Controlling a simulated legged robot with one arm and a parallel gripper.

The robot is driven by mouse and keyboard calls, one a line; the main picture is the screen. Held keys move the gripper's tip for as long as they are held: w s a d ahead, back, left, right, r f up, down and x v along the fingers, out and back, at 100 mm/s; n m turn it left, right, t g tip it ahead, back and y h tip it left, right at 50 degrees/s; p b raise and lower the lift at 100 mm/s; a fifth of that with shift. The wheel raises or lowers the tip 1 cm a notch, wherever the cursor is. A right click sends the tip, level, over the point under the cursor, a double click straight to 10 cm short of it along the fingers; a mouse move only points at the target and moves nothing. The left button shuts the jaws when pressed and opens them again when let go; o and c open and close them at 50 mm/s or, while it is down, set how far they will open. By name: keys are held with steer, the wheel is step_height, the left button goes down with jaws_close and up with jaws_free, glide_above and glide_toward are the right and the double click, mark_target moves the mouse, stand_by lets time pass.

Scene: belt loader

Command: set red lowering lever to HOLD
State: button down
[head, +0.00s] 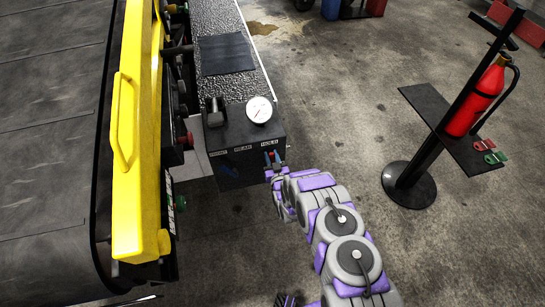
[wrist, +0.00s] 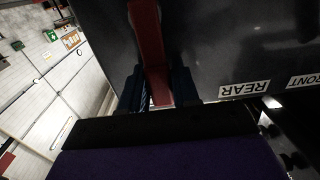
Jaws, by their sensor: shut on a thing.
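A red lever (wrist: 148,45) hangs in the wrist view between the two dark fingers of my gripper (wrist: 158,88), which is shut on it. In the head view the red lever (head: 271,156) is a small patch at the right end of the black control box (head: 238,170). My gripper (head: 277,170) meets the box there and hides part of the lever. Small labels line the box's front edge, but I cannot read a HOLD mark. Upside-down REAR (wrist: 244,89) and FRONT (wrist: 303,80) labels show in the wrist view.
A white gauge (head: 259,110) stands on the box. To the left is the belt loader's yellow rail (head: 128,140), with the belt (head: 45,130) beyond it. A fire extinguisher (head: 478,98) hangs on a black stand at the right. Open concrete floor lies between.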

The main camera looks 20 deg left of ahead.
steer(key=shift+s+f, duration=0.15)
steer(key=shift+f, duration=0.1)
steer(key=c, duration=1.2)
jaws_free()
steer(key=shift+c, duration=0.2)
steer(key=o, duration=0.3)
steer(key=shift+a, duration=0.15)
steer(key=shift+r, duration=0.1)
steer(key=shift+s+d, duration=0.3)
steer(key=shift+d, duration=0.15)
steer(key=p+v, duration=0.6)
steer(key=v, duration=1)
steer(key=shift+p, duration=0.4)
